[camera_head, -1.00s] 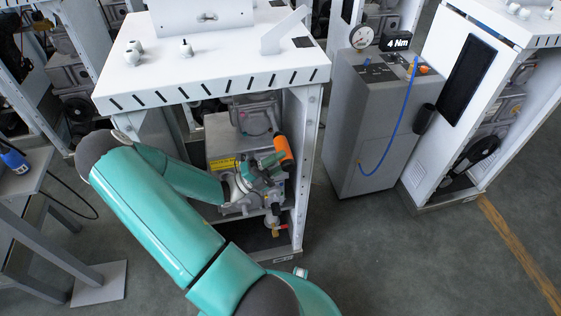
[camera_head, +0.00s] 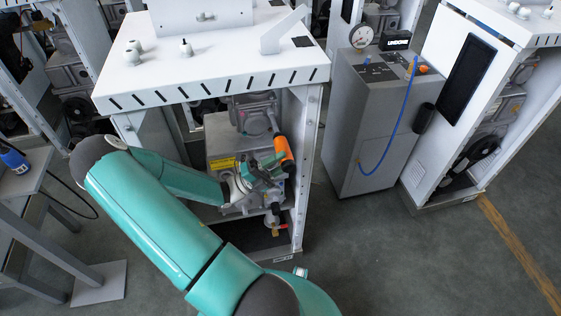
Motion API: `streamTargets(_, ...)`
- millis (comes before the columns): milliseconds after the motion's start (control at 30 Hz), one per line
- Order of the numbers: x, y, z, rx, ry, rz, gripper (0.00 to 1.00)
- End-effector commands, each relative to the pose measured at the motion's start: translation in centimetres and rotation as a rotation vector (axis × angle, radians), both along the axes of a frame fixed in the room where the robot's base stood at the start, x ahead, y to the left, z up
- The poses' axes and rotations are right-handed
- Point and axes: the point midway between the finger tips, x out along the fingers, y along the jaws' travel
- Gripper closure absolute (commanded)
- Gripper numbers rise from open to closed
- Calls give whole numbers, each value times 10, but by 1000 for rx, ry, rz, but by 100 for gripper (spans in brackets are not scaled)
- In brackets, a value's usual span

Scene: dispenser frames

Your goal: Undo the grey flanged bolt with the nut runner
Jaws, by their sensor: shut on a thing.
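The nut runner (camera_head: 284,151) has an orange body and sits inside the open dispenser frame, at the end of my teal arm. My gripper (camera_head: 264,170) is shut on the nut runner in front of the grey machinery. The fingertips are small and partly covered by the wrist. The grey flanged bolt cannot be made out; the tool and my wrist cover that area. The display (camera_head: 397,41) on the grey cabinet reads "UNDONE".
The white dispenser frame (camera_head: 215,84) has a slotted top edge above my arm and a post to the right of the tool. A grey cabinet (camera_head: 372,130) with a gauge and blue hose stands right. A bench with a blue tool (camera_head: 14,160) is at left.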

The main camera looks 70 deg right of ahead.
Motion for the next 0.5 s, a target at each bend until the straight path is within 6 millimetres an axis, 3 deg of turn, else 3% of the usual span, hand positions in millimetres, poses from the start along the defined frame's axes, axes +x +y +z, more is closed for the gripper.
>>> streamTargets(267, 1, 0, 0, -1, -1, 8, 100)
streamTargets(500, -6, 13, 0, 0, 0, 4, 100)
